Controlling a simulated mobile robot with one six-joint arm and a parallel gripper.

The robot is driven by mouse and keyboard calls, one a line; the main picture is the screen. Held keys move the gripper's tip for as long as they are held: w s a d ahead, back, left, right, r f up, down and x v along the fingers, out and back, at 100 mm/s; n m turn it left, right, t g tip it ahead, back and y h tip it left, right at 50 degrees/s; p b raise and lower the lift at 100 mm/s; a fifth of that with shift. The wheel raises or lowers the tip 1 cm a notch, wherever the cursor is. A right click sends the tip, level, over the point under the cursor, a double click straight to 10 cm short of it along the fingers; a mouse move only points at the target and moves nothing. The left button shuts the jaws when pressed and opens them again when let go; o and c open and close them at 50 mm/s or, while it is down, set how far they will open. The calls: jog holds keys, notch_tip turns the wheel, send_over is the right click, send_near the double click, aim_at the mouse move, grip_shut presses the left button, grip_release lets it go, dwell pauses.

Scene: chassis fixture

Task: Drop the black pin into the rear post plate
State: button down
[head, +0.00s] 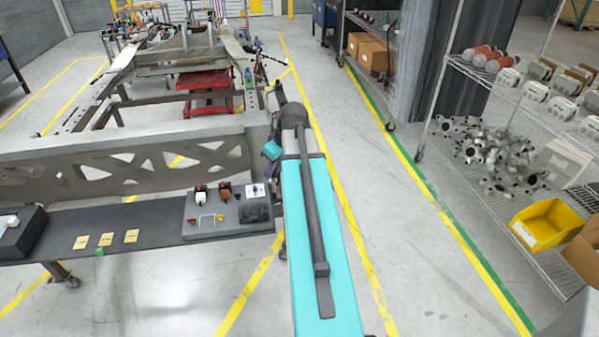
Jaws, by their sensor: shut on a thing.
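My cyan and grey arm (318,230) reaches forward from the bottom middle in the head view. Its far end stops beside the right end of the grey beam. My gripper cannot be made out there; the arm links hide it. I cannot make out a black pin. The chassis frame (150,72), with long grey rails, stands beyond the beam at the back left. Small dark and coloured fittings sit along its right rail (240,50). I cannot tell which of them is the rear post plate.
A grey beam with triangular cutouts (120,146) stands behind a dark bench (160,214). A grey tray (230,228) with small parts and several yellow cards (106,240) are on the bench. Wire shelves with a yellow bin (545,226) stand at right. The floor between is clear.

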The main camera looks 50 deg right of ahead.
jog(key=w+a+r, duration=0.2)
jog(key=w+a, duration=0.2)
jog(key=a, duration=0.4)
jog(key=w+a+r, duration=0.3)
jog(key=a, duration=0.6)
jog(key=w+a+r, duration=0.2)
jog(key=w+a, duration=0.2)
jog(key=a, duration=0.4)
jog(key=a+f+b, duration=0.2)
jog(key=a+b, duration=0.3)
jog(key=a, duration=0.1)
jog(key=w+a+f+m+b, duration=0.1)
jog(key=a+f+b, duration=0.2)
jog(key=a+b, duration=0.2)
jog(key=a, duration=0.2)
jog(key=shift+a+f, duration=0.25)
jog(key=shift+a, duration=0.05)
